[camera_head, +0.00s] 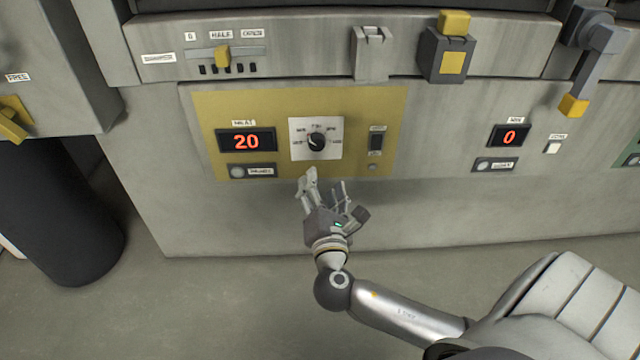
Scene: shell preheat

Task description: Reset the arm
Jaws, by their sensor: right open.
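My right gripper (325,190) is open and empty, its fingers pointing up at the front of the grey machine. It shows just below the round black knob (317,141) on its white dial plate (298,152). I cannot tell whether a fingertip touches the panel; the knob is not held. My right arm (405,314) comes in from the lower right. The yellow panel (203,103) around the knob carries a red display (246,141) reading 20 and a black switch (376,142). My left gripper is not in view.
A slider with a yellow handle (222,56) and a yellow-topped latch block (444,55) sit above the panel. A lever with a yellow tip (573,105) hangs at the right, near a display (509,136) reading 0. A black cylinder (62,215) stands at the left. Bare floor (215,310) lies in front.

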